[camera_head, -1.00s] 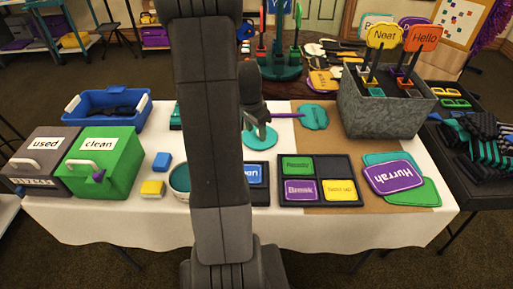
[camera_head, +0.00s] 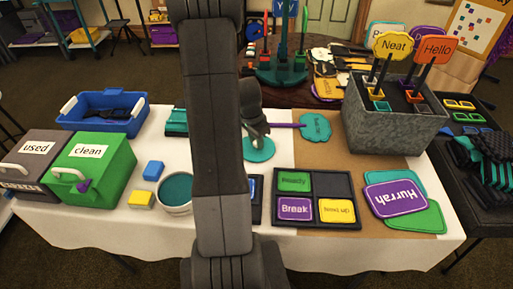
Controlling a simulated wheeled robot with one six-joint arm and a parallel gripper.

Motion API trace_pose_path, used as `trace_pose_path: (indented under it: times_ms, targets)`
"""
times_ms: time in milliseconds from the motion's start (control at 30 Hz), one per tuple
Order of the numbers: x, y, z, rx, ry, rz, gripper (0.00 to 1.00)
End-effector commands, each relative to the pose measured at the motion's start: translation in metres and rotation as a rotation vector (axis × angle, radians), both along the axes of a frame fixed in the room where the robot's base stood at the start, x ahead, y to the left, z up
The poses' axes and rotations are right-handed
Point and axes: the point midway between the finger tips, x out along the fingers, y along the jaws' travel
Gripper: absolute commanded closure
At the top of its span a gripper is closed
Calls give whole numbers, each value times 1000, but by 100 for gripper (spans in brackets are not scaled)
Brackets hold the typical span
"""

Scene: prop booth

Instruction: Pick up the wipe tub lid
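The wipe tub lid is a flat round teal disc (camera_head: 259,153) on the white tablecloth, just right of my arm. My gripper (camera_head: 258,137) points down at the lid's back part and overlaps it in the picture. I cannot tell whether the fingers touch it, or whether they are open. An open round tub (camera_head: 175,192), white with teal inside, stands front left of the lid, its right edge close to my arm link.
A teal paddle sign (camera_head: 315,127) with a purple handle lies right of the gripper. A black sorting tray (camera_head: 318,198) and a grey bin of signs (camera_head: 385,128) stand to the right. Left are a blue block (camera_head: 153,170), a yellow block (camera_head: 141,199) and a green box (camera_head: 95,170).

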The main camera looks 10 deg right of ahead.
Motion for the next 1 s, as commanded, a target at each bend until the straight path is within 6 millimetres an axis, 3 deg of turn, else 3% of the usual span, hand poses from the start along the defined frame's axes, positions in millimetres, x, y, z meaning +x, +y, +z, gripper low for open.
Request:
trace_pose_path:
  times_ms: [33,100,467,800,1000]
  targets:
    - [0,0,0,0,0,0,86]
    - [0,0,0,0,0,0,99]
    - [1,0,8,0,-4,-1,100]
    - [1,0,69,-1,-5,0,100]
    - [1,0,96,-1,-3,0,100]
